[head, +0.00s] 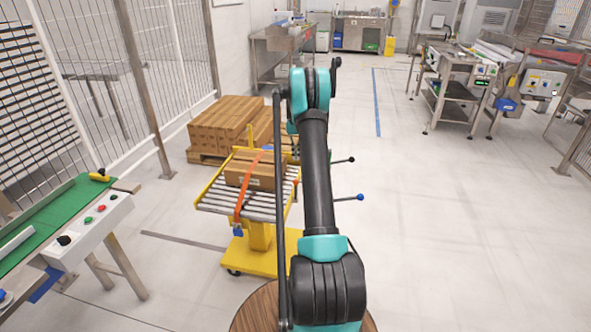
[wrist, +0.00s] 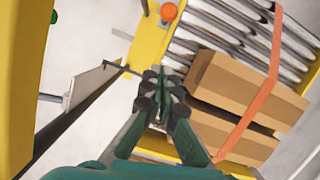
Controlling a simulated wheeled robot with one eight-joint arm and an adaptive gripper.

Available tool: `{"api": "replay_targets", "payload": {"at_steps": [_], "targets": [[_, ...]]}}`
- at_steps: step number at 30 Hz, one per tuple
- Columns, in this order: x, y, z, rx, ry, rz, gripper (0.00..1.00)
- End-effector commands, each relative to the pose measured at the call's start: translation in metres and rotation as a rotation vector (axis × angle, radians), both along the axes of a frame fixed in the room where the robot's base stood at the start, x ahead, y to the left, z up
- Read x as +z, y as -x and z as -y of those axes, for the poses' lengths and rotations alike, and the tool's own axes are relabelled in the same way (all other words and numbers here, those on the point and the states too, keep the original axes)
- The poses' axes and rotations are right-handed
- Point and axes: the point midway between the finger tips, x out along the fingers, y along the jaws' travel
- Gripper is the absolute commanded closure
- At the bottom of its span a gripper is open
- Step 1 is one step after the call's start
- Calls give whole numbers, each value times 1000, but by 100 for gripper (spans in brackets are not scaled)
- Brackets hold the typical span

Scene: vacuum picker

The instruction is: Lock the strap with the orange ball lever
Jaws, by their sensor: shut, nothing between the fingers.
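The orange ball (wrist: 168,11) of a lever shows at the top of the wrist view, beside the yellow frame of the roller cart. The orange strap (wrist: 262,100) runs over a cardboard box (wrist: 225,85) on the rollers. In the head view the strap (head: 241,200) crosses the box (head: 255,172) and hangs over the cart's near edge. My gripper (wrist: 163,75) is shut and empty, left of the box and below the orange ball in the picture, apart from the ball. In the head view my arm hides the gripper.
The yellow cart (head: 256,262) has a blue-ball lever (head: 361,197) and a black-ball lever (head: 350,159) sticking out right. A green ball (wrist: 54,16) and a grey plate (wrist: 95,82) lie left in the wrist view. Stacked boxes (head: 225,125) stand behind. The floor right is clear.

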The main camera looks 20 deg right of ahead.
Motion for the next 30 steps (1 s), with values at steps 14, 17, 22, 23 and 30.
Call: {"api": "replay_targets", "payload": {"at_steps": [14,17,22,23,30], "targets": [[-84,19,-8,0,0,0,100],[-90,30,-13,0,0,0,100],[-90,49,-21,0,0,0,100],[-91,51,-22,0,0,0,100],[-90,58,-25,0,0,0,100]]}}
